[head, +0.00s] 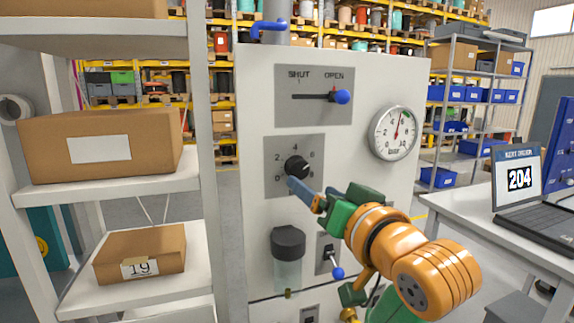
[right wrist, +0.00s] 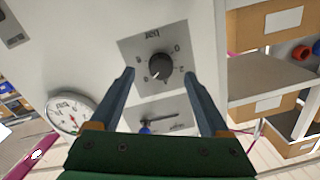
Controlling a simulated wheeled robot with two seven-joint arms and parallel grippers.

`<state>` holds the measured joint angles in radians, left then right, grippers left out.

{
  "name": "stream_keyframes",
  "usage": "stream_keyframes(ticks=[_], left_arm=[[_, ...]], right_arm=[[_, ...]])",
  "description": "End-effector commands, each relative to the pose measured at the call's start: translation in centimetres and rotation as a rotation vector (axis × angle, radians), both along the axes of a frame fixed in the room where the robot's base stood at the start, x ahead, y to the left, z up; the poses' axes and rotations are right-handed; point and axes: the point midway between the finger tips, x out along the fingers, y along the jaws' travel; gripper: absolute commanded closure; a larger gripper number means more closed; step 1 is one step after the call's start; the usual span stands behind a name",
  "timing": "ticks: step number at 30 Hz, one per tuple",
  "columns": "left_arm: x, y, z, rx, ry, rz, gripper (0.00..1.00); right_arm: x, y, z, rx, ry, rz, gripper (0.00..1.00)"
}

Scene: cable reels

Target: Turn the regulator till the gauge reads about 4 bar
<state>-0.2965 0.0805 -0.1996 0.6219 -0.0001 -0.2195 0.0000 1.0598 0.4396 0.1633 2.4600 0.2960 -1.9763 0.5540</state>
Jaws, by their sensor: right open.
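The regulator is a black round knob (head: 297,167) on a grey scale plate (head: 282,188) on the white panel. In the right wrist view the knob (right wrist: 160,67) shows upside down, with a white mark on its face. The pressure gauge (head: 393,133) is to the upper right; its red needle points almost straight up, slightly right, the exact reading too small to tell. The gauge (right wrist: 70,115) also shows in the right wrist view. My right gripper (head: 309,189) is open and empty just in front of the knob, its fingers apart on either side. My left gripper is out of view.
A blue-tipped SHUT/OPEN lever (head: 340,97) is above the regulator, toward OPEN. A filter bowl (head: 288,262) and a small blue-tipped switch (head: 337,273) are below. A shelf with cardboard boxes (head: 100,145) stands left; a desk with a laptop (head: 520,185) stands right.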

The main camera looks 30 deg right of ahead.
Motion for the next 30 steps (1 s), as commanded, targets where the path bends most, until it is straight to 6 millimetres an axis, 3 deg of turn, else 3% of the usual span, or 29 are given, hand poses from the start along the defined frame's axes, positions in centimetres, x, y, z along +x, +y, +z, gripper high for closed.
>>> stream_keyframes(ticks=[4, 13, 22, 30], left_arm=[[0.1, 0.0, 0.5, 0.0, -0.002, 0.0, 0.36], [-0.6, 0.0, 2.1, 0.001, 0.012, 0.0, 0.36], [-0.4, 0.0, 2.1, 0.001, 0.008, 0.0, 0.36], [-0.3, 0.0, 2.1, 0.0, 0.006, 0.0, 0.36]], right_arm=[[0.6, -0.2, 0.4, 0.003, -0.007, -0.003, 0.2], [6.0, -1.2, 0.4, 0.003, -0.007, -0.001, 0.2], [6.7, -1.3, 0.2, 0.001, -0.01, -0.001, 0.2], [6.6, -1.3, 0.2, 0.001, -0.01, -0.002, 0.93]])
